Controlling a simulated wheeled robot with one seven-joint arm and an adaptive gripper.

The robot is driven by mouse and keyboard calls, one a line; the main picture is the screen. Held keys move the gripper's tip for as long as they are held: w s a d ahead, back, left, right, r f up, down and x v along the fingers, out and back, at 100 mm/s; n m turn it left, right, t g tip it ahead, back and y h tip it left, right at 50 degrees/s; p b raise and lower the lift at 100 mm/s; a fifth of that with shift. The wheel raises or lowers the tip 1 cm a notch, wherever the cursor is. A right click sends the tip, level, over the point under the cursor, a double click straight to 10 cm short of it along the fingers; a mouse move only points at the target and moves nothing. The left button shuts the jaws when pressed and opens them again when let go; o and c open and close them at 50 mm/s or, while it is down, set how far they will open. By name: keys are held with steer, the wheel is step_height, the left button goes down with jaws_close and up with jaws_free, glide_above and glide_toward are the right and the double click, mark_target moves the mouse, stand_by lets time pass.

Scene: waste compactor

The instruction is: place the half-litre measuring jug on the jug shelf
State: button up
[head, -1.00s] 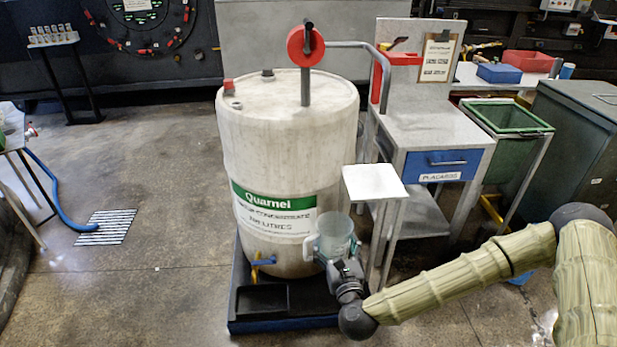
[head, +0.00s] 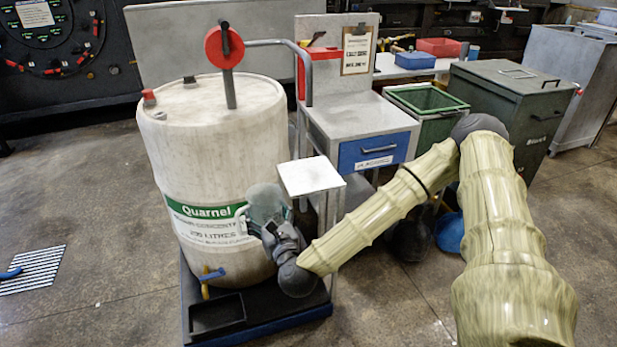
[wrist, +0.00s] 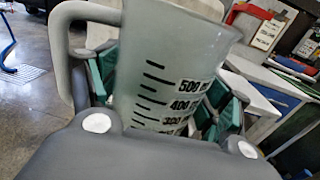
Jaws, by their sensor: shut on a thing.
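The measuring jug (head: 265,203) is clear and greyish, in front of the right side of the white drum. In the wrist view the jug (wrist: 165,65) shows black marks reading 500, 400 and 300, with its handle to the left. My gripper (head: 276,222) is shut on the jug, its green-padded fingers (wrist: 225,105) on either side of the body. The jug looks tilted in the head view. A small white square shelf (head: 310,176) on legs stands just right of the jug and a little higher; its top is bare. I cannot tell for certain that it is the jug shelf.
The large Quarnel drum (head: 222,150) stands on a blue-edged base with a black tray (head: 217,314) and a tap. Behind the shelf is a grey bench (head: 360,116) with a blue drawer. A green bin (head: 425,100) stands further right.

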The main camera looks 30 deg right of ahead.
steer(key=s+d+r+m+g+h+b, duration=0.1)
steer(key=d+r+m+h+b, duration=0.2)
steer(key=d, duration=0.6)
steer(key=s+d+r+m+g+h, duration=0.1)
steer(key=d+r+h, duration=0.3)
steer(key=d, duration=0.6)
steer(key=shift+y, duration=0.3)
steer(key=shift+w+d+f+p, duration=0.45)
steer(key=shift+w+d+f, duration=0.15)
steer(key=shift+w, duration=1.95)
steer(key=shift+w+d+f+p, duration=0.5)
steer(key=shift+w+f, duration=0.2)
steer(key=shift+w, duration=1.9)
steer(key=shift+w+d+f+p, duration=0.4)
steer(key=shift+w+d+f, duration=0.25)
steer(key=shift+w, duration=1.9)
steer(key=shift+f, duration=0.15)
steer(key=o, duration=1.1)
steer(key=shift+c, duration=0.2)
steer(key=shift+r, duration=0.2)
